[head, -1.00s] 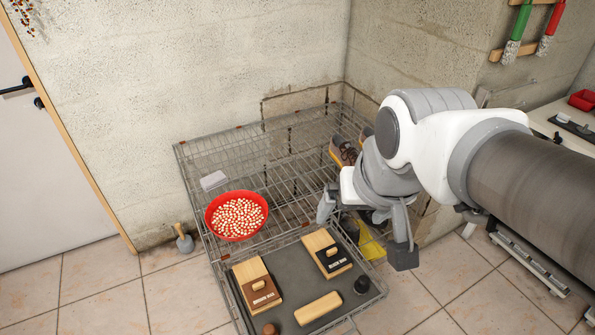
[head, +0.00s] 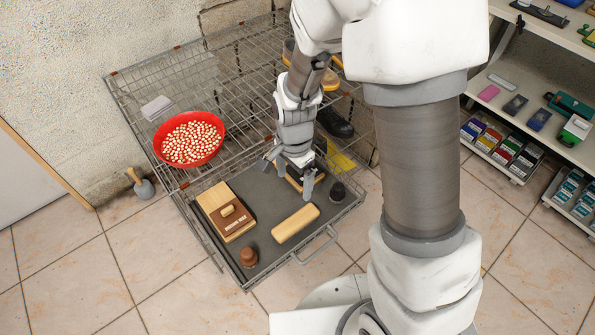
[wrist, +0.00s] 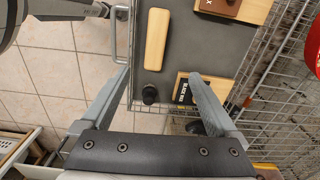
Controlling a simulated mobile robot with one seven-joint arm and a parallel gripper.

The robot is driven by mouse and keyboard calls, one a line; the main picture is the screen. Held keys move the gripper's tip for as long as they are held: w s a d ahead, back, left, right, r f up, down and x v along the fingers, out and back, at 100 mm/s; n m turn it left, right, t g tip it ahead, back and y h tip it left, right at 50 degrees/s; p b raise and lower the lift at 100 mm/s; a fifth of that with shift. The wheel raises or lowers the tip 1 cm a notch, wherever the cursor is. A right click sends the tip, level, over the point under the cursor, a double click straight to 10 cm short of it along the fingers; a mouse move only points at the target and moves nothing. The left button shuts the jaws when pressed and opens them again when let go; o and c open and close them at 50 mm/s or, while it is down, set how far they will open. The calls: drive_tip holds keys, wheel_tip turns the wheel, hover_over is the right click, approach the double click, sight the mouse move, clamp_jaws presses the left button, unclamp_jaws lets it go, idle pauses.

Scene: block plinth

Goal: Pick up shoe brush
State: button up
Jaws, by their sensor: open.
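The shoe brush appears to be the long, pale wooden block (head: 295,223) with rounded ends, lying on the dark tray (head: 212,265) near its front edge. Its bristles are not visible. In the wrist view, the brush (wrist: 156,40) lies beyond my fingertips, near the middle top. My gripper (head: 288,177) is open and empty above the tray, behind the brush in the head view. It also shows in the wrist view (wrist: 158,76), its two fingers spread wide. A black knob (wrist: 150,95) shows between the fingers.
A wooden box with a brown label (head: 228,212) and a brown knob (head: 248,256) lie left of the brush. A black-labelled box (wrist: 184,88) is partly hidden by my gripper. A red bowl (head: 222,131) sits on the wire rack. A wire handle (head: 322,246) edges the tray.

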wheel_tip(320, 180, down, 3)
drive_tip(key=b, duration=0.4)
approach(296, 220)
drive_tip(key=shift+m, duration=0.4)
drive_tip(key=f, duration=0.5)
drive_tip(key=shift+w+a+f, duration=0.1)
drive_tip(key=shift+w+f, duration=0.15)
drive_tip(key=shift+w, duration=0.05)
drive_tip(key=f, duration=0.1)
drive_tip(key=f+b, duration=0.1)
drive_tip(key=f, duration=0.1)
drive_tip(key=f+b, duration=0.1)
drive_tip(key=f, duration=0.1)
drive_tip(key=shift+s+f, duration=0.1)
drive_tip(key=shift+s, duration=0.15)
clamp_jaws()
drive_tip(key=shift+r+p, duration=0.35)
drive_tip(key=shift+r, duration=0.4)
wheel_tip(296, 220, up, 3)
drive_tip(key=shift+w+r+p, duration=0.1)
drive_tip(key=shift+p, duration=0.55)
drive_tip(key=s+d+r+p, duration=0.2)
drive_tip(key=d+r, duration=0.4)
drive_tip(key=d, duration=0.5)
drive_tip(key=shift+s+d+r, duration=0.2)
drive_tip(key=shift+s, duration=0.45)
